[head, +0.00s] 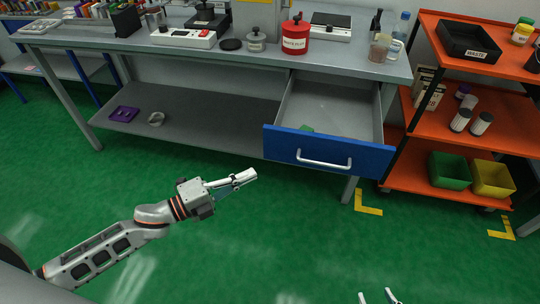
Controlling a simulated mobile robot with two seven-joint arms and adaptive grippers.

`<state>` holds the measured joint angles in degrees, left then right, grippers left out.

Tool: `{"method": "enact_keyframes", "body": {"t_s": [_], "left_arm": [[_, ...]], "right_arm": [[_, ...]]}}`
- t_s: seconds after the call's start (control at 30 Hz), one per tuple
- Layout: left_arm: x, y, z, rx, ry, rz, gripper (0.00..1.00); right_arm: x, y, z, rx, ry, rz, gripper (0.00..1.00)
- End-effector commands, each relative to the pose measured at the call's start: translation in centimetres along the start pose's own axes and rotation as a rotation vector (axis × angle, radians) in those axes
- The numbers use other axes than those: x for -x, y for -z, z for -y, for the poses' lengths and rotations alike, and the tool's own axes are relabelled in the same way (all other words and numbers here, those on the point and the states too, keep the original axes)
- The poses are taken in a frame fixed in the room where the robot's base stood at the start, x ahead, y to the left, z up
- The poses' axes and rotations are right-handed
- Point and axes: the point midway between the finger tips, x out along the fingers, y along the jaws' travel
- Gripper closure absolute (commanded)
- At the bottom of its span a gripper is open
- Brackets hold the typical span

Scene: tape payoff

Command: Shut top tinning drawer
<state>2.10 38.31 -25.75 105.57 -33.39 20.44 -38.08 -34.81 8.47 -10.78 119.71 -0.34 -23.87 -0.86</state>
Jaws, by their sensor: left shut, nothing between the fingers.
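The top drawer (290,146) under the grey workbench is pulled well out. It has a blue front, a silver bar handle (323,163) and a grey inside. A small green item (306,128) lies in it, partly hidden behind the front panel. My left gripper (250,174) is shut and empty. In the picture it is left of and a little below the drawer front, apart from it. Only the fingertips of my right gripper (377,297) show at the bottom edge, spread apart with nothing visible between them.
The workbench top (130,45) carries a red canister (296,36), a bottle and instruments. Its lower shelf (190,125) holds a purple tray (124,114) and a roll. An orange shelf cart (465,50) with bins stands close right of the drawer. The green floor in front is clear.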

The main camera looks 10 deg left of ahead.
Motion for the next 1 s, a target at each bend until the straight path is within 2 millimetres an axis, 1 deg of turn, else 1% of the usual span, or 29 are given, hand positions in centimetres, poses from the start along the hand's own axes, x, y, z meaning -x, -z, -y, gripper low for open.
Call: {"method": "enact_keyframes", "body": {"t_s": [0.03,0.1,0.33,0.37,0.5,0.63,0.8,1.0], "left_arm": [[-1.1,-0.1,0.1,-0.002,0.002,0.0,1.0],[-2.4,0.0,0.1,0.0,0.003,0.0,1.0],[-6.7,0.0,0.1,0.0,0.002,0.0,1.0],[-7.1,-0.4,0.0,-0.001,0.0,0.001,1.0],[-8.2,-1.7,-0.1,0.001,-0.002,0.002,1.0],[-9.0,-2.5,-0.1,0.002,-0.002,0.002,1.0],[-9.3,-2.9,-0.1,0.002,-0.002,0.002,1.0],[-9.3,-2.9,-0.1,0.002,-0.001,0.002,1.0]], "right_arm": [[0.0,0.0,0.0,0.001,0.0,-0.001,0.6],[0.0,0.0,0.0,0.001,0.0,-0.001,0.6],[-0.1,-0.5,0.1,0.0,0.002,0.007,0.6],[-0.1,-0.7,0.2,-0.001,0.003,0.01,0.6],[-0.2,-1.0,0.3,-0.002,0.005,0.014,0.6],[-0.2,-0.6,0.4,-0.006,0.005,0.008,0.6],[-0.1,0.2,0.3,-0.009,0.002,-0.006,0.6],[-0.2,0.3,0.3,-0.008,0.002,-0.008,0.6]]}}
